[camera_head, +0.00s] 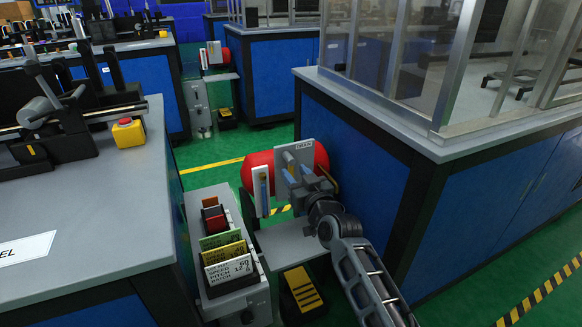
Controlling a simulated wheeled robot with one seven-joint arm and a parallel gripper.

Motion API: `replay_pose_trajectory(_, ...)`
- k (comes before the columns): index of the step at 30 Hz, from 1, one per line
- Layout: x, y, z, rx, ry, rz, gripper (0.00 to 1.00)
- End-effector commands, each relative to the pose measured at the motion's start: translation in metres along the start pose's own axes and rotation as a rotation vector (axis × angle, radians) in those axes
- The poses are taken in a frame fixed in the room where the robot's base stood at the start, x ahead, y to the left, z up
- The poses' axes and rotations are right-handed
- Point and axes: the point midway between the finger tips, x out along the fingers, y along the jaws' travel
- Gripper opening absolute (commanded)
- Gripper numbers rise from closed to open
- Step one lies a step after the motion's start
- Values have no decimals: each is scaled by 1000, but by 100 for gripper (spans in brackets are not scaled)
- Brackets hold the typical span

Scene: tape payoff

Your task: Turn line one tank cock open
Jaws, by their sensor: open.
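A red tank (256,160) lies on its side on a low grey stand between the blue benches. A grey plate marked DRAIN (303,147) stands on its near side, and a white gauge strip (262,190) with a coloured column is to the left. My gripper (291,176) is open in front of the plate, close to the tank. Whether it touches anything I cannot tell. The cock cannot be made out clearly; my gripper and wrist cover the area below the plate.
A holder (236,281) with coloured cards stands left of the tank. The blue bench (346,150) with a glazed enclosure is close on the right. A similar red tank (214,53) stands farther back.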

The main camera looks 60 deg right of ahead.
Motion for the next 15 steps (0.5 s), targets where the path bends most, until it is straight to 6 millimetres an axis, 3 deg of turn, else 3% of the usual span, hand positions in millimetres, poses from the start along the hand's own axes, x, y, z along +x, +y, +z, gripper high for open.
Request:
replay_pose_trajectory(6, 27, 0, -2, -1, 1, 0, 43)
replay_pose_trajectory(15, 34, 0, 0, -1, 0, 0, 43)
